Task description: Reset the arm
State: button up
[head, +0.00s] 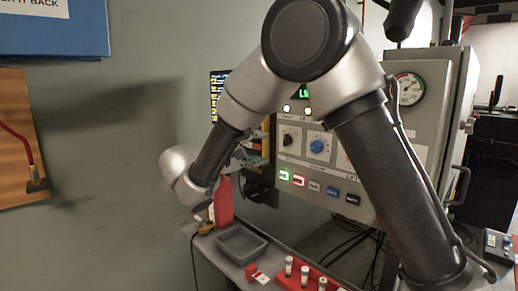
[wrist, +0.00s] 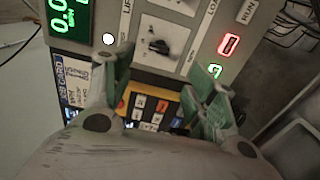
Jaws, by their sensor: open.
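My arm rises from the lower right of the head view, bends at the top and comes down on the left. My gripper (wrist: 168,82) is open, with green fingertips spread and nothing between them in the wrist view. In the head view my gripper (head: 252,152) is partly hidden by my own arm and sits just left of the grey control box (head: 433,80). The wrist view shows the panel's black knob (wrist: 160,46), a green display (wrist: 68,18), and red-lit (wrist: 229,44) and green-lit (wrist: 215,71) buttons beyond the fingers. I cannot tell whether the fingers touch anything.
A grey tray (head: 241,244), a small red block (head: 257,275) and a red rack of vials (head: 305,276) lie on the bench below. A gauge (head: 411,88) and blue knob (head: 319,147) are on the box. The wall at left has open room before it.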

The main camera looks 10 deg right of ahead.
jog(key=s+d+f+n+g+y, duration=0.2)
jog(key=s+d+f+n+g, duration=0.15)
jog(key=f, duration=0.45)
jog(key=s+d+f+m+g+y, duration=0.1)
jog(key=s+d+f+g+y, duration=0.35)
jog(key=s+d, duration=0.4)
jog(key=s+d+r+m+y, duration=0.2)
jog(key=s+d+m, duration=0.1)
jog(key=s, duration=0.3)
jog(key=s+d+r+m+t+y, duration=0.1)
jog(key=s+d+r+m+y, duration=0.1)
jog(key=s+d, duration=0.3)
jog(key=s+d+r+m+t+y, duration=0.1)
jog(key=s+d+m+y, duration=0.3)
jog(key=s, duration=0.4)
jog(key=shift+d+r, duration=0.15)
jog(key=shift+r, duration=0.7)
